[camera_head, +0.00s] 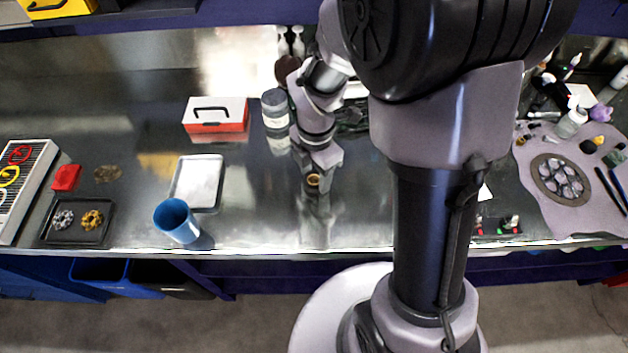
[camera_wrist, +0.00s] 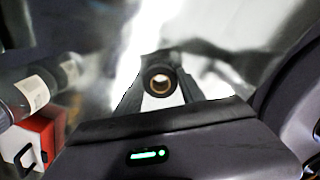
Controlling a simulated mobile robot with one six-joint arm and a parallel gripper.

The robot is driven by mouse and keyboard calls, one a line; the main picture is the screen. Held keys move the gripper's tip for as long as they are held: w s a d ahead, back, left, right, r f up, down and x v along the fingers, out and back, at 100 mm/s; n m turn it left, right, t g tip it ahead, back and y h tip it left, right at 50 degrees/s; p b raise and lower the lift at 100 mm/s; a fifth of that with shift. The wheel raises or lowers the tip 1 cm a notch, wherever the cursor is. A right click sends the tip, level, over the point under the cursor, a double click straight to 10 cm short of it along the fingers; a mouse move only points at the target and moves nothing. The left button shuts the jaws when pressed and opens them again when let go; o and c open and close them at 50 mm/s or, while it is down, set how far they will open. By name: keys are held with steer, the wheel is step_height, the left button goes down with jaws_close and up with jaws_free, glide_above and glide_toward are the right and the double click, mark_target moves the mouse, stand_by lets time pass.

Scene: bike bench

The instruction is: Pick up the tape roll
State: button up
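The tape roll (camera_wrist: 159,83) is a small dark ring with a tan-brown core, seen end-on in the wrist view. My gripper (camera_wrist: 160,75) has one dark finger on each side of it, and no gap shows between the fingers and the roll's sides. In the head view, the roll (camera_head: 313,180) shows as a small brown ring at the lower end of my gripper (camera_head: 314,176), over the shiny bench. Whether it touches the bench is hard to tell.
The metal bench (camera_head: 265,225) is clear in front of the gripper. A grey jar (camera_head: 275,108) and a red-and-white box (camera_head: 216,116) stand to the left. A blue cup (camera_head: 176,220), white tray (camera_head: 197,183) and dark tray (camera_head: 76,236) lie farther left. A grey mat (camera_head: 570,215) is at right.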

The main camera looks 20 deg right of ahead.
jaws_close()
steer(key=shift+r, duration=0.3)
step_height(320, 180, up, 4)
steer(key=shift+f+p, duration=0.25)
steer(key=shift+p, duration=1)
steer(key=s, duration=0.3)
steer(key=s+p, duration=0.1)
steer(key=s, duration=0.6)
steer(key=shift+s+r, duration=0.2)
steer(key=shift+r, duration=0.15)
steer(key=b, duration=0.2)
steer(key=s+f+b, duration=0.1)
steer(key=b, duration=0.2)
steer(key=shift+s+f, duration=0.1)
steer(key=shift+s, duration=0.15)
steer(key=s+b, duration=0.1)
steer(key=s+r+b, duration=0.1)
steer(key=s+b, duration=0.1)
steer(key=shift+a, duration=0.1)
steer(key=shift+s+r, duration=0.25)
steer(key=shift+s, duration=0.25)
